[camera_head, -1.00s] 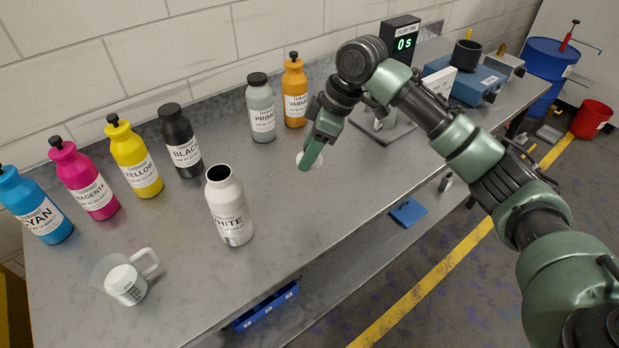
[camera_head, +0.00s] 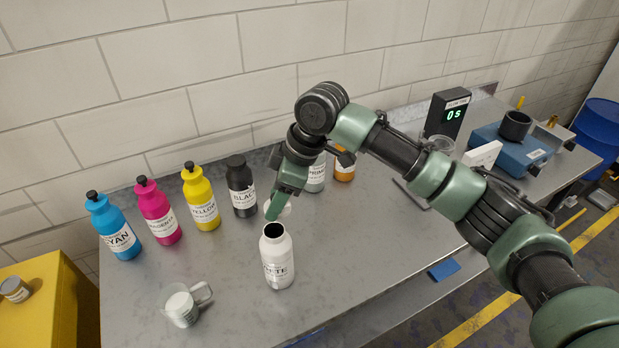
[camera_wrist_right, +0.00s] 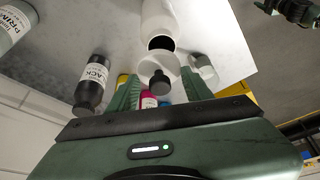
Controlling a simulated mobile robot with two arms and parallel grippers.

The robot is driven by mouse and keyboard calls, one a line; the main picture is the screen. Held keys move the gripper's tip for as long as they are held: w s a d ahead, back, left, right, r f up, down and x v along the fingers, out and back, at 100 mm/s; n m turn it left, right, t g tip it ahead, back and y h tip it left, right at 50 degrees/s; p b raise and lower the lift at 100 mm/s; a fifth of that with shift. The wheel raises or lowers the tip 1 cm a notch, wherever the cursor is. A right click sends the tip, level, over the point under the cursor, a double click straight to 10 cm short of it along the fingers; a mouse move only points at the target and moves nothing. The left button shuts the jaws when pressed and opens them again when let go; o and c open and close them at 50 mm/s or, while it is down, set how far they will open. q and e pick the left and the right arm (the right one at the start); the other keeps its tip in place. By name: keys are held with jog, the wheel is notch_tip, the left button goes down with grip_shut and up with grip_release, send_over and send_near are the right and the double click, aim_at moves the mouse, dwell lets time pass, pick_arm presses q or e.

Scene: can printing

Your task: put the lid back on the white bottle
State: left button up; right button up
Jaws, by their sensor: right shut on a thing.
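The white bottle (camera_head: 278,265) stands upright on the grey bench with its dark mouth open. Its body and mouth also show at the top of the wrist view (camera_wrist_right: 160,18). My right gripper (camera_head: 275,210) is just above and behind the bottle's mouth in the head view. It is shut on the white lid (camera_head: 285,210), which is partly hidden by the fingers. In the wrist view, the lid (camera_wrist_right: 150,66) with its black knob sits between the green fingers (camera_wrist_right: 158,90). The lid is close to the mouth but appears apart from it. My left gripper is not in view.
Black (camera_head: 241,190), yellow (camera_head: 202,205), magenta (camera_head: 158,215) and cyan (camera_head: 115,230) bottles stand along the back left. Grey primer (camera_head: 316,175) and orange (camera_head: 344,172) bottles stand behind my right arm. A measuring cup (camera_head: 183,306) stands front left. The bench's front middle is clear.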

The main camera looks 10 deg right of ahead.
aim_at(267, 230)
jog(key=shift+s+a+r, duration=0.2)
jog(key=shift+a+r, duration=0.15)
jog(key=shift+a, duration=0.15)
jog(key=shift+a+f, duration=0.2)
jog(key=shift+f, duration=0.8)
notch_tip(267, 230, down, 3)
jog(key=b, duration=0.2)
jog(key=shift+d+r+b, duration=0.1)
jog(key=shift+r+b, duration=0.1)
jog(key=shift+b, duration=0.1)
jog(key=shift+f, duration=1)
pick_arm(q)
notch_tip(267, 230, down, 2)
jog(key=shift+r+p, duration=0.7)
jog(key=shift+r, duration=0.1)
pick_arm(e)
jog(key=shift+r, duration=0.1)
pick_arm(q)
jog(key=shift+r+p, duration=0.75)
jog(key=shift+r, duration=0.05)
pick_arm(e)
jog(key=shift+f, duration=0.2)
